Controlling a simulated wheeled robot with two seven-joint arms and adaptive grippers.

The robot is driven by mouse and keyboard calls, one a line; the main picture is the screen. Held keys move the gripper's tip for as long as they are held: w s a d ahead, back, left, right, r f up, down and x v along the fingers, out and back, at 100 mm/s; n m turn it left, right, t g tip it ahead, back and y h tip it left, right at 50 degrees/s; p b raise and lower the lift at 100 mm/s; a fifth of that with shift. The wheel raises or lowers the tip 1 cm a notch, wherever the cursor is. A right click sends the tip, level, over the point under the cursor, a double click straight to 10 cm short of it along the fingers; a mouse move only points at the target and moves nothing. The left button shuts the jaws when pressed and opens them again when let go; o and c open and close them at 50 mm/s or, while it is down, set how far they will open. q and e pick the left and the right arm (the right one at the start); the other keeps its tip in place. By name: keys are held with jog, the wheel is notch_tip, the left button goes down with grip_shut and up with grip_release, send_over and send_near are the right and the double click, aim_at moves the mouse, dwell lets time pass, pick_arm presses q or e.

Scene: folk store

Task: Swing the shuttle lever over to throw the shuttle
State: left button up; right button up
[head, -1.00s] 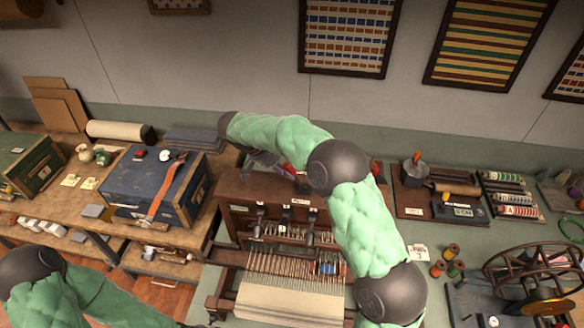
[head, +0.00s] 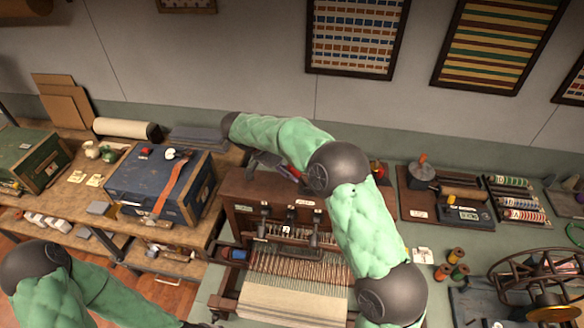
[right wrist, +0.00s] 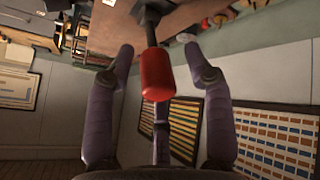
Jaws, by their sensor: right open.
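The shuttle lever's red handle (right wrist: 157,75) stands between the spread fingers of my right gripper (right wrist: 157,55) in the right wrist view. Gaps show on both sides of it. In the head view the red handle (head: 295,170) shows above the loom's top, partly hidden by my right arm. My right gripper (head: 270,164) is beside it, open. The loom (head: 243,188) has a dark wooden frame with stretched warp threads. The blue shuttle (head: 238,254) is at the loom's left side. My left gripper (head: 203,325) is barely visible at the bottom edge.
A blue chest (head: 150,185) with an orange strap stands on the left bench. Right of the loom are thread spools (head: 457,255), a spoked wheel (head: 535,275) and a tool board (head: 430,208). My right arm covers the loom's right side.

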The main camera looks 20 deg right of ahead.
jog(key=v, duration=1.2)
jog(key=shift+f, duration=0.1)
dwell(0.4)
